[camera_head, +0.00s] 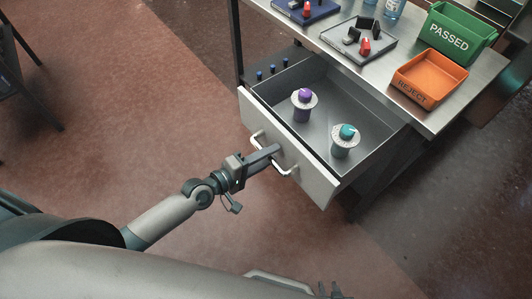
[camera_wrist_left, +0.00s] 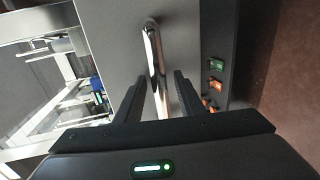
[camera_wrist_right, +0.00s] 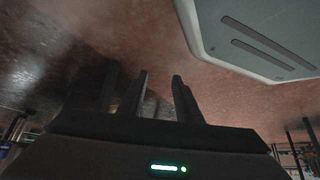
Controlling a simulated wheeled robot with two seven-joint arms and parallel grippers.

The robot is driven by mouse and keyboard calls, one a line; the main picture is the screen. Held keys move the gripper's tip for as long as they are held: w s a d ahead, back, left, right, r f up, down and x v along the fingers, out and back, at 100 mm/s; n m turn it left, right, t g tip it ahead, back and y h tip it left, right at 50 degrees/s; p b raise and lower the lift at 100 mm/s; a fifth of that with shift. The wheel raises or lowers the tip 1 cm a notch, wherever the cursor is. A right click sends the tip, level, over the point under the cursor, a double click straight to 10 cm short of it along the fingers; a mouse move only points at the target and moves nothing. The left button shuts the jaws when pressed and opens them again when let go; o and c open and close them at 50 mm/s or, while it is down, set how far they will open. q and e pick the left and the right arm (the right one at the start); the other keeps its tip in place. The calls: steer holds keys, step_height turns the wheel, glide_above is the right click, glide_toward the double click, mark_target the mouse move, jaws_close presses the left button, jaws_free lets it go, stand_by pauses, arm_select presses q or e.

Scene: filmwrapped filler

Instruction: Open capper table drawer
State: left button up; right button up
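The capper table drawer (camera_head: 318,182) is pulled out, with its grey interior showing in the head view. Its front carries a metal bar handle (camera_head: 287,171), which also shows in the left wrist view (camera_wrist_left: 154,55). My left gripper (camera_head: 273,151) is at the handle. In the left wrist view its fingers (camera_wrist_left: 160,80) stand on either side of the bar, with visible gaps, so it looks open around the handle. My right gripper (camera_wrist_right: 158,78) is open and empty over the floor, away from the drawer. Its fingertips barely show at the bottom of the head view.
In the drawer stand a purple-topped item (camera_head: 303,104) and a teal-topped item (camera_head: 345,141). The tabletop (camera_head: 385,62) holds a green PASSED bin (camera_head: 455,36), an orange REJECT bin (camera_head: 428,79) and a grey fixture (camera_head: 376,46). Floor before the drawer is clear.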

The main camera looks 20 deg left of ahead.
arm_select(q)
steer(key=shift+s+a, duration=0.1)
arm_select(e)
steer(key=shift+s, duration=0.1)
